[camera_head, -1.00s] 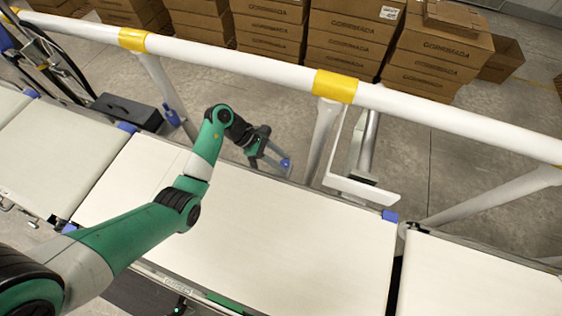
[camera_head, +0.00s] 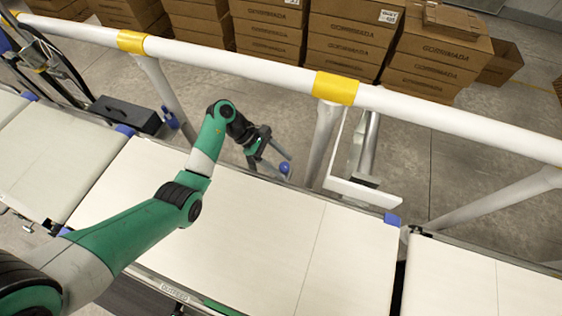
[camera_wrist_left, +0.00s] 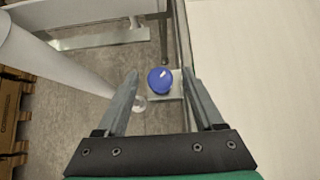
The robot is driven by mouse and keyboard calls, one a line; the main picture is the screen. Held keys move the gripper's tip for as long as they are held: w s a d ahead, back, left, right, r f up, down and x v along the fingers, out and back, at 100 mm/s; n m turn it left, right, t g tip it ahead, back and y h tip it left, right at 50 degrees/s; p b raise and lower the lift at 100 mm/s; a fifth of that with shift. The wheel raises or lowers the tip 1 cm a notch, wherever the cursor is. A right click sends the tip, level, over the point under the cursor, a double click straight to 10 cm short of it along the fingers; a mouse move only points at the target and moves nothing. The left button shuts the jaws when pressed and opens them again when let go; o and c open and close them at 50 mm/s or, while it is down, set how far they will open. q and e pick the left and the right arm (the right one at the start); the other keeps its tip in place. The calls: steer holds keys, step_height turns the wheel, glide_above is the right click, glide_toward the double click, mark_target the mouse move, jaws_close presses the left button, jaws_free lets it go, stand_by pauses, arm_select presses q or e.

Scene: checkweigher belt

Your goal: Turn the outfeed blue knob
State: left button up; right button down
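The blue knob (camera_head: 285,168) sits at the far edge of the middle white belt in the head view. It also shows in the left wrist view as a round blue ball (camera_wrist_left: 160,80) with a light mark on top. My left gripper (camera_head: 288,165) reaches over the far belt edge in the head view. In the left wrist view its two fingers (camera_wrist_left: 161,74) are spread apart and empty. The knob lies between the fingertips, with a gap on each side. My right gripper is in neither view.
A white rail with yellow bands (camera_head: 335,88) runs beyond the belt (camera_head: 330,225), on slanted posts. A white bracket (camera_head: 362,193) stands right of the knob. Blue corner pieces (camera_head: 391,219) mark the belt ends. Stacked cardboard boxes (camera_head: 350,42) stand behind the rail.

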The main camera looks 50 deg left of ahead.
arm_select(q)
steer(key=p+v, duration=0.3)
steer(key=v, duration=0.8)
steer(key=shift+a+r+p, duration=0.2)
steer(key=shift+r+p, duration=0.05)
steer(key=shift+p, duration=0.1)
